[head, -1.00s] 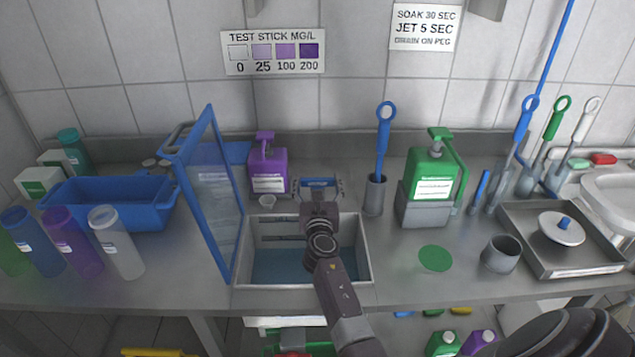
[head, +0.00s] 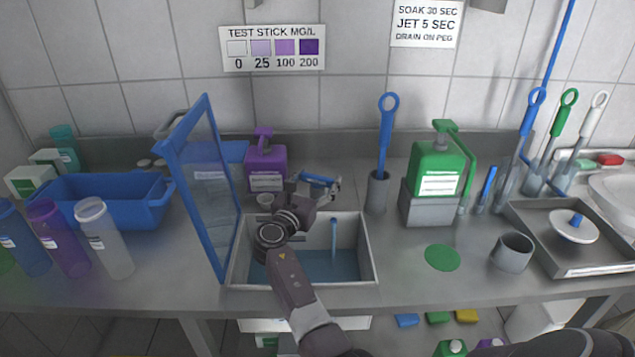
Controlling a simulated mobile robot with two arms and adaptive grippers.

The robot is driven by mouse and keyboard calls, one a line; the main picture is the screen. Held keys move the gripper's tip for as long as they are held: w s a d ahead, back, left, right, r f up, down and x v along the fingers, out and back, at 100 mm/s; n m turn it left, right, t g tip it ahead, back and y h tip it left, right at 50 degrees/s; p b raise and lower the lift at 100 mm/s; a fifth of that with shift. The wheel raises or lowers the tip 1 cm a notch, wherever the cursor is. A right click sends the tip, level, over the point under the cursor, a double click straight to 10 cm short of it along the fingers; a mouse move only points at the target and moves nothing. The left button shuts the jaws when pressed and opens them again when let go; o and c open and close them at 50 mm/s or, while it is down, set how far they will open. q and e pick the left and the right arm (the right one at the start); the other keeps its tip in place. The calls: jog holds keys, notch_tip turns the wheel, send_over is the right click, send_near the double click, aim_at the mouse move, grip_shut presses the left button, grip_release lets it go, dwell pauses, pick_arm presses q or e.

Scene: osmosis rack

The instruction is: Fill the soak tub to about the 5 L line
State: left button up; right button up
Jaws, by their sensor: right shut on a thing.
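The soak tub (head: 368,250) is a grey rectangular basin set in the counter, with pale blue water (head: 345,266) in its bottom. A narrow blue vertical stream (head: 333,236) shows inside it, reaching down to the water. No 5 L mark can be read. My right gripper (head: 318,184) is above the tub's back edge, shut on a small blue-topped lever, which is tilted down to the right. The fingers partly hide the lever, and my arm covers the tub's left part. My left gripper is not in view.
A blue-framed clear panel (head: 208,190) stands upright along the tub's left side. A purple pump bottle (head: 266,170) is behind, and a green one (head: 436,170) to the right. A blue-handled tool (head: 386,140) stands in a grey holder.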

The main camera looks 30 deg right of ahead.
jog(key=o, duration=1.2)
jog(key=shift+c, duration=0.2)
notch_tip(320, 180, up, 10)
